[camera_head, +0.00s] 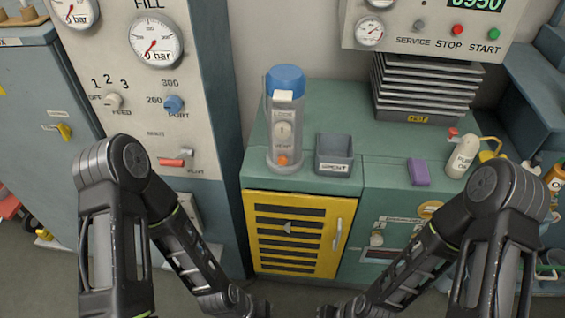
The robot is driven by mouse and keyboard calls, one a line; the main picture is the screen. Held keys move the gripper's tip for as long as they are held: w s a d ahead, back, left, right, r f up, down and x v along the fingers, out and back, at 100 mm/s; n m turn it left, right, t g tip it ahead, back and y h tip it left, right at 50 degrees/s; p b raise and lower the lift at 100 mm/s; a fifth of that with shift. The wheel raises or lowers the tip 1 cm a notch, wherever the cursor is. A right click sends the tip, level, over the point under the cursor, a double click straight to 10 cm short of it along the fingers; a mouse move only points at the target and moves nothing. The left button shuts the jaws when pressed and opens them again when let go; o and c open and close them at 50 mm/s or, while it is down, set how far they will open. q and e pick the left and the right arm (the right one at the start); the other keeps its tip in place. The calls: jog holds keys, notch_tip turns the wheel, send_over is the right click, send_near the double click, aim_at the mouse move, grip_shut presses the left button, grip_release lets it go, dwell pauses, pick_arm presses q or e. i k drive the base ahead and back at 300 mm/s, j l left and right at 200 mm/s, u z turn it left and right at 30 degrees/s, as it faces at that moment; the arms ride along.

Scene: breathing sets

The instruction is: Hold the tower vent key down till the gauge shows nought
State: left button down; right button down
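The tower (269,125) is a grey upright cylinder with a blue cap (286,78), standing on the green cabinet top. Its front carries a white tab, a LOCK label, a small pale round face with a dark upright mark (282,133), and a VENT label. The orange vent key (283,160) sits low on its front, with nothing touching it. I cannot tell whether the pale face is a gauge. My two arms reach down to the bottom edge, below and in front of the tower.
A grey open bin (334,154) stands right of the tower. A purple block (418,172) and a white bottle (463,157) are farther right. The FILL panel (215,110) with bar gauges (156,41) stands left. A yellow louvred door (292,236) is below.

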aim_at(282, 159)
jog(key=i+l+u, duration=0.3)
jog(key=l, duration=0.4)
jog(key=l+u, duration=0.35)
jog(key=l, duration=0.4)
jog(key=l+u, duration=0.3)
jog(key=l, duration=0.5)
jog(key=i, duration=0.05)
